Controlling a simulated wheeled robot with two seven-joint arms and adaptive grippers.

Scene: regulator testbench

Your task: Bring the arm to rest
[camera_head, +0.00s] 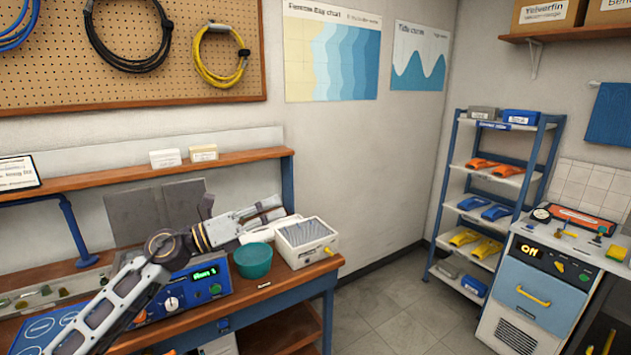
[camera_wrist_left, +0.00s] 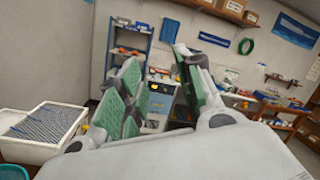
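My left arm reaches in from the lower left of the head view, over the bench (camera_head: 262,292). Its gripper (camera_head: 272,207) is in the air above the bench's right end, close to a teal bowl (camera_head: 253,261) and a white box with a ribbed grey top (camera_head: 306,243). In the left wrist view my left gripper (camera_wrist_left: 158,62) has its green-padded fingers spread apart, with nothing between them. The white box also shows in the left wrist view (camera_wrist_left: 42,130), left of the fingers. My right gripper is in neither view.
A blue regulator unit (camera_head: 190,292) with a lit display sits under my left arm. A raised wooden shelf (camera_head: 130,174) runs behind it. A rack (camera_head: 490,170) with coloured parts and a blue cabinet (camera_head: 540,290) stand at the right. Open floor (camera_head: 400,300) lies between.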

